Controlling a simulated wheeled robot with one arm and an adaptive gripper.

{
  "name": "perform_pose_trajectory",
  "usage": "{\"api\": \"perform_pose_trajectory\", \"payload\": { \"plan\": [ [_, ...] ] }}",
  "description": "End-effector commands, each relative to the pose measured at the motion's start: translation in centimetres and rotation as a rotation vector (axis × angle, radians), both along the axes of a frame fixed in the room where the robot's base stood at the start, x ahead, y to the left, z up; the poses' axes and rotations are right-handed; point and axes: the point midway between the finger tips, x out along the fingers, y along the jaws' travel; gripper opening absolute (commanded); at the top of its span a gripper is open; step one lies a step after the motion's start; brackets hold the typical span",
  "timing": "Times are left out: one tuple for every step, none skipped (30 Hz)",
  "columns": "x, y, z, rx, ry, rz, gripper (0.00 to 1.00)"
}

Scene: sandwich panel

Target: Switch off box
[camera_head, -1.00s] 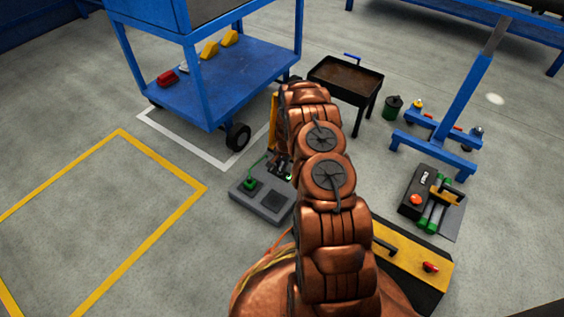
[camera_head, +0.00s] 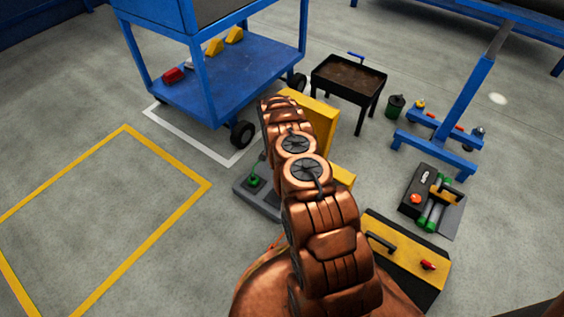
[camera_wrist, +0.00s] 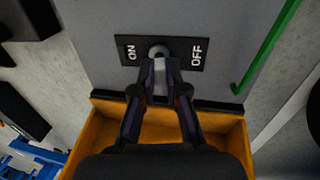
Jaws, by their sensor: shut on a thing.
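The box shows in the wrist view as a grey panel (camera_wrist: 95,30) above an orange-yellow ledge (camera_wrist: 160,130). A black switch plate (camera_wrist: 180,52) on it carries the white words ON at left and OFF at right. A metal switch lever (camera_wrist: 158,88) sits between the words, and my gripper (camera_wrist: 159,70) is shut on it from both sides. The lever's exact tilt is hard to tell behind the fingers. In the head view the yellow box (camera_head: 320,122) stands partly behind my arm, and my gripper is hidden there.
A green bar (camera_wrist: 265,48) runs along the panel's right side. A blue cart (camera_head: 215,95) and a dark-topped stand (camera_head: 348,75) are behind the box. A yellow-and-black toolbox (camera_head: 410,262) is at lower right. Floor at left is clear.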

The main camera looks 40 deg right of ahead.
Motion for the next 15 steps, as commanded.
{"api": "perform_pose_trajectory", "payload": {
  "plan": [
    [0.20,0.28,-0.09,-0.002,0.008,0.003,0.00],
    [0.20,0.26,-0.08,-0.004,0.012,0.002,0.00],
    [0.24,0.24,-0.07,-0.007,0.018,0.001,0.00],
    [0.26,0.22,-0.04,-0.009,0.021,0.000,0.00],
    [0.27,0.21,-0.03,-0.011,0.024,-0.001,0.00],
    [0.29,0.21,0.01,-0.012,0.028,-0.001,0.00],
    [0.29,0.20,0.03,-0.013,0.029,-0.001,0.00],
    [0.28,0.20,0.03,-0.013,0.031,-0.001,0.00],
    [0.29,0.20,0.05,-0.014,0.033,-0.001,0.00],
    [0.29,0.20,0.06,-0.014,0.033,-0.001,0.00],
    [0.28,0.19,0.06,-0.014,0.034,-0.001,0.00],
    [0.28,0.19,0.07,-0.014,0.033,-0.001,0.00],
    [0.28,0.20,0.07,-0.014,0.033,-0.001,0.00],
    [0.28,0.20,0.07,-0.014,0.033,-0.001,0.00],
    [0.29,0.21,0.08,-0.014,0.033,-0.001,0.00]
  ]
}}
